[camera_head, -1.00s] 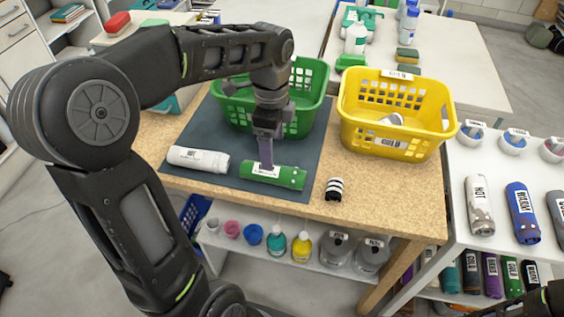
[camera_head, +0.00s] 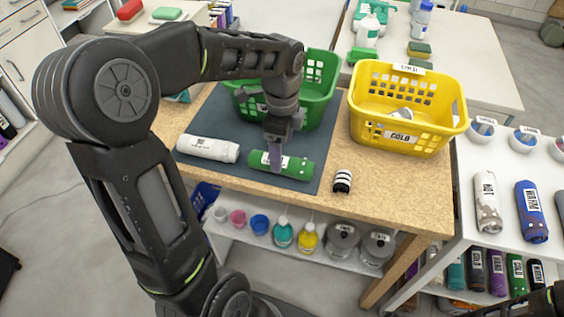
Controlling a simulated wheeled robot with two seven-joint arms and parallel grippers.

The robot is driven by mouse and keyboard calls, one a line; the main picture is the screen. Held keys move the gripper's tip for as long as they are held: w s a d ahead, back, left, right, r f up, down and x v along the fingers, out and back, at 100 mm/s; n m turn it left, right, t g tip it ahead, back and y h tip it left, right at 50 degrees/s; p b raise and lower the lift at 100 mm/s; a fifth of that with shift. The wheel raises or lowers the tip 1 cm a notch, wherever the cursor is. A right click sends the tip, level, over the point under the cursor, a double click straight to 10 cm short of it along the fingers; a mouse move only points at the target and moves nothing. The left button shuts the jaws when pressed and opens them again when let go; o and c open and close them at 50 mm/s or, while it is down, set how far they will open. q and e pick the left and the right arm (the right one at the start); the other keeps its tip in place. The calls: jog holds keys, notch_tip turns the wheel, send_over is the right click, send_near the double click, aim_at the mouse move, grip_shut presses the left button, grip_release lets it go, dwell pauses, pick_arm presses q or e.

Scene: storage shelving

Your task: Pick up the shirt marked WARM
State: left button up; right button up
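A blue rolled shirt labelled WARM (camera_head: 532,212) lies on the white shelf at the right, beside a light grey patterned rolled shirt labelled HOT (camera_head: 488,202). A green rolled shirt (camera_head: 298,168) lies on the dark mat on the wooden table; its label is partly hidden by my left gripper (camera_head: 276,166). The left gripper points down, with its fingers at the green shirt; I cannot tell whether they are shut on it. A white rolled shirt (camera_head: 208,149) lies to its left. Part of my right arm shows at the bottom right corner, its gripper out of view.
A green basket (camera_head: 322,72) stands behind the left gripper on the mat (camera_head: 215,115). A yellow basket labelled COLD (camera_head: 440,135) stands at the table's right. Bottles and cups fill the shelf below.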

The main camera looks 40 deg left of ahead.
pick_arm(q)
notch_tip(320, 180, down, 4)
jog(key=shift+r, duration=0.1)
jog(key=shift+c, duration=0.3)
dwell(0.3)
jog(key=c, duration=1.5)
notch_tip(320, 180, up, 10)
jog(key=shift+r, duration=0.1)
dwell(0.5)
